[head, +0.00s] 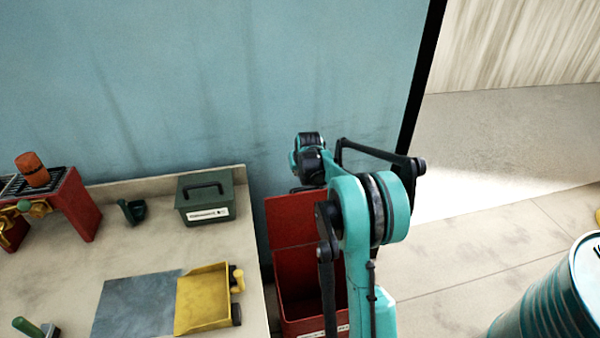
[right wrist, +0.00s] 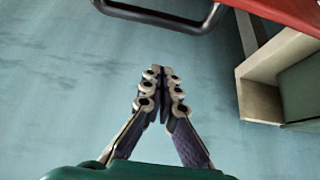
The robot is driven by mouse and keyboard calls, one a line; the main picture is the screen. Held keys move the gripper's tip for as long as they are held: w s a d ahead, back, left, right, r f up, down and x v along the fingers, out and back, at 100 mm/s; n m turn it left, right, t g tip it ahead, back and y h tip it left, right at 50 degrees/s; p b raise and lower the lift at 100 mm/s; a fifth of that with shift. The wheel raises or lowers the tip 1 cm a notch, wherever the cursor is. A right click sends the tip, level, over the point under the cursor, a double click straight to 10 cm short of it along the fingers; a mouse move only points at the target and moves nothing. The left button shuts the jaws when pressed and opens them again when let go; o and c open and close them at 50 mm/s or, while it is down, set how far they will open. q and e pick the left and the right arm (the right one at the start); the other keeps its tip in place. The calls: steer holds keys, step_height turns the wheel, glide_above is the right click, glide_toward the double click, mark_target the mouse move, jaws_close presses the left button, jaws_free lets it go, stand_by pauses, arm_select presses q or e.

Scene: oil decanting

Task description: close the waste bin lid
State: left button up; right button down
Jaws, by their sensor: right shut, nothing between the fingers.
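The red waste bin (head: 297,308) stands on the floor just right of the workbench. Its red lid (head: 292,218) is open, raised upright at the back near the blue wall. My right arm covers the right part of bin and lid in the head view. My right gripper (right wrist: 163,82) is shut and empty in the right wrist view, with the blue wall behind it. A red panel (right wrist: 285,10), apparently the lid, shows at the top right there, with a dark bar (right wrist: 160,16) beside it. The gripper does not touch either. My left gripper is not in view.
The workbench (head: 60,285) holds a green box (head: 206,197), a yellow tray (head: 203,300), a grey mat (head: 135,303) and a red stand (head: 75,205). A teal drum (head: 550,300) stands at the lower right. Floor between bin and drum is clear.

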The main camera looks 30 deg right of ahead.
steer(key=s+f+b, duration=0.1)
steer(key=s+f, duration=0.1)
steer(key=shift+s+a+f+b, duration=0.25)
steer(key=shift+a+f+b, duration=0.15)
stand_by(0.3)
